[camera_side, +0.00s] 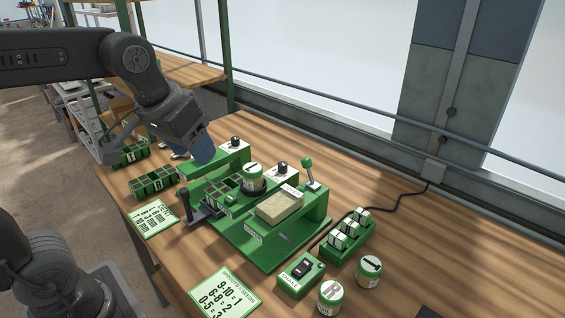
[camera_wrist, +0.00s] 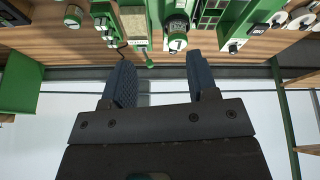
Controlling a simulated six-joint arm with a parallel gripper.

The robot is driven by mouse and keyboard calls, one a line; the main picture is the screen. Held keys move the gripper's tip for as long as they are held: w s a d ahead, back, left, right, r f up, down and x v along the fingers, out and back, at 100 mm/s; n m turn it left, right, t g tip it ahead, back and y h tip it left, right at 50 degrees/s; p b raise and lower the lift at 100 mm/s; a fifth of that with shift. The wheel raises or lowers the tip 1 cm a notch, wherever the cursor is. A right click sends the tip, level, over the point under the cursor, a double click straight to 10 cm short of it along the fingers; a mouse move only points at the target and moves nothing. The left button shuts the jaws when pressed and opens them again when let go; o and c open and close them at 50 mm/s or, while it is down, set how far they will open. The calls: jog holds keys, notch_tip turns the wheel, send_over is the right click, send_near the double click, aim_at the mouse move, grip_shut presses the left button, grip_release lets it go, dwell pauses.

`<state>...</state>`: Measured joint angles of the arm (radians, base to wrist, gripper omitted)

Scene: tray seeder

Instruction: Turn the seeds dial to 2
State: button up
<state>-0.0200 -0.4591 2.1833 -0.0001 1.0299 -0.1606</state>
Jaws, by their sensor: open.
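The green seeder (camera_side: 285,250) stands on the wooden table. Two small black dials sit on white panels along its back, a left dial (camera_side: 235,142) and a right dial (camera_side: 281,167). Their labels and settings are too small to read, so I cannot tell which is the seeds dial. My gripper (camera_side: 203,150) is above the seeder's back left part, just left of the left dial and apart from it. In the wrist view my gripper (camera_wrist: 160,62) is open, with nothing between its two blue fingers. A dial (camera_wrist: 232,47) also shows there, right of the fingers.
A round labelled pot (camera_side: 253,173), a tan block (camera_side: 280,206) and a green-knobbed lever (camera_side: 309,168) stand on the seeder. A packet rack (camera_side: 349,245), switch box (camera_side: 300,270) and two jars are front right. A number card (camera_side: 222,294) lies in front. The right table is mostly clear.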

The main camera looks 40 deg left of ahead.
jog(key=w+a+r+n+g, duration=0.2)
jog(key=w+n, duration=0.2)
jog(key=w, duration=1)
jog(key=n+g, duration=0.2)
jog(key=n, duration=0.2)
send_near(283, 163)
notch_tip(283, 163, down, 10)
jog(key=shift+w+r, duration=0.1)
jog(key=shift+w, duration=0.05)
jog(key=c, duration=0.9)
